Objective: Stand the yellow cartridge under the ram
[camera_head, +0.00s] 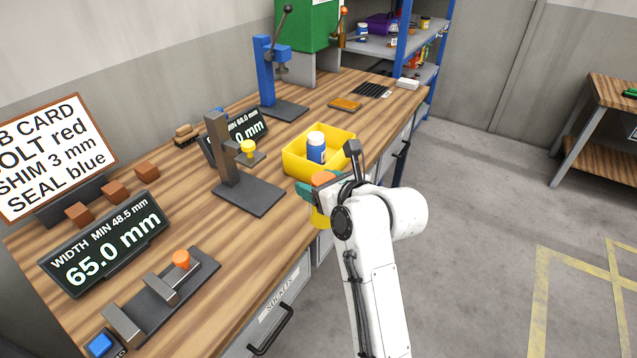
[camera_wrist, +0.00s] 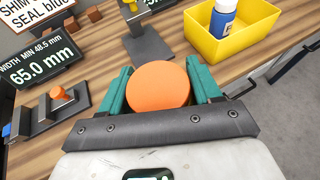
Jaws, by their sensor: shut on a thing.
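My gripper (camera_head: 322,184) is shut on the yellow cartridge (camera_head: 318,216), which has an orange round top and a yellow body. The wrist view shows the orange top (camera_wrist: 160,84) between the two teal fingers. The cartridge looks upright, held in the air by the table's front edge; its lower end is partly hidden by my arm. A blue press (camera_head: 267,75) with a lever stands on a dark base at the back of the bench. A dark gauge stand (camera_head: 218,150) with a yellow knob (camera_head: 247,148) stands nearer, left of my gripper. I cannot tell which one carries the ram.
A yellow bin (camera_head: 294,163) holding a blue-and-white bottle (camera_head: 316,146) stands just beyond my gripper. A width gauge (camera_head: 160,290), its 65.0 mm display (camera_head: 106,245) and brown blocks (camera_head: 115,191) occupy the left. Bench (camera_head: 345,115) is fairly clear beyond the bin.

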